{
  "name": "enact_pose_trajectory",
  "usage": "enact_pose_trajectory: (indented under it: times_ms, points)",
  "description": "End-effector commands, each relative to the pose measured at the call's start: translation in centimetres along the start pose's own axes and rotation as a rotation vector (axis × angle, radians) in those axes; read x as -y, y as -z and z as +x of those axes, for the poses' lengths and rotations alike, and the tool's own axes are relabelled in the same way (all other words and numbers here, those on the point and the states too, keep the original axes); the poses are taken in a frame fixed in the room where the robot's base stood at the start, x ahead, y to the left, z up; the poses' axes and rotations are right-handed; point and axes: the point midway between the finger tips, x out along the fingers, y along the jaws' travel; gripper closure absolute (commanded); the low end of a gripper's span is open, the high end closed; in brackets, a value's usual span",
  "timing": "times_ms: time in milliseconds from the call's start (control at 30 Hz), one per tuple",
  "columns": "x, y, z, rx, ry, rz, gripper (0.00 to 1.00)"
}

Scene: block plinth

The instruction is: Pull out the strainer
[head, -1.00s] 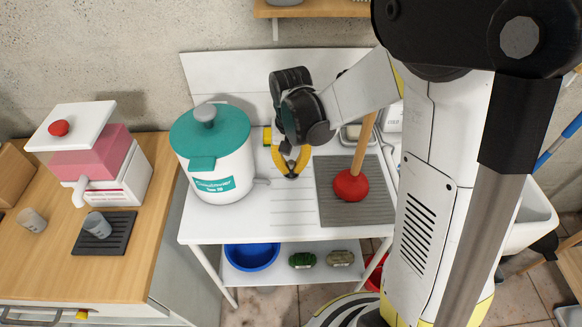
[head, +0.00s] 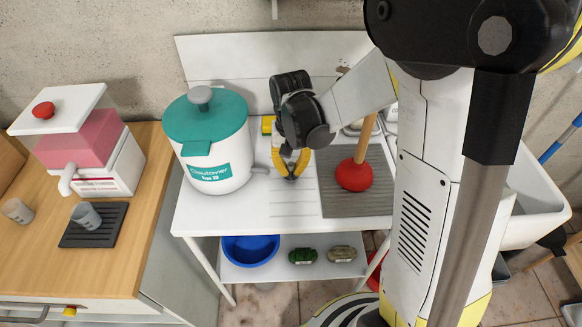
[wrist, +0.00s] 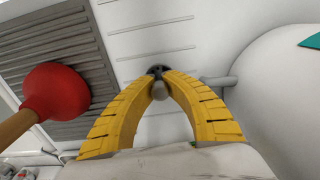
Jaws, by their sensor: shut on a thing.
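My gripper (head: 291,178) has yellow ribbed fingers with dark tips, and it hangs over the white ribbed worktop between the white pot and the plunger. In the wrist view the fingers of my gripper (wrist: 158,70) meet at the tips. A small grey rounded knob (wrist: 158,90) sits between them, which seems to be part of the strainer. The rest of the strainer is hidden or too small to make out. In the head view the held piece cannot be made out. The height of the fingertips above the worktop is hard to tell.
The white pot (head: 218,172) with a teal lid stands close on the left, its grey spout toward my gripper. A red plunger (head: 354,175) stands on a grey mat (head: 340,203) to the right. A blue basin (head: 250,250) is on the shelf below. A white sink (head: 530,210) is far right.

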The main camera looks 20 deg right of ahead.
Motion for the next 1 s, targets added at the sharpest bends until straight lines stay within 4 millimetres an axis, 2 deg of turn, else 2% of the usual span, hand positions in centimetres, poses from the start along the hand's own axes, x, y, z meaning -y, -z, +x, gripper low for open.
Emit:
enact_pose_trajectory:
  times_ms: [33,133,800,833,900,1000]
  points:
    - [0.0,0.0,0.7,0.0,0.0,0.0,1.0]
    - [0.0,-0.01,1.11,0.0,0.0,0.0,1.0]
    - [0.01,0.0,1.57,0.0,0.0,0.0,1.0]
    - [0.01,0.0,1.49,0.0,0.0,0.0,0.82]
    - [0.01,0.0,1.46,0.0,0.0,0.0,0.65]
    - [0.01,0.0,1.46,0.0,0.0,0.0,0.65]
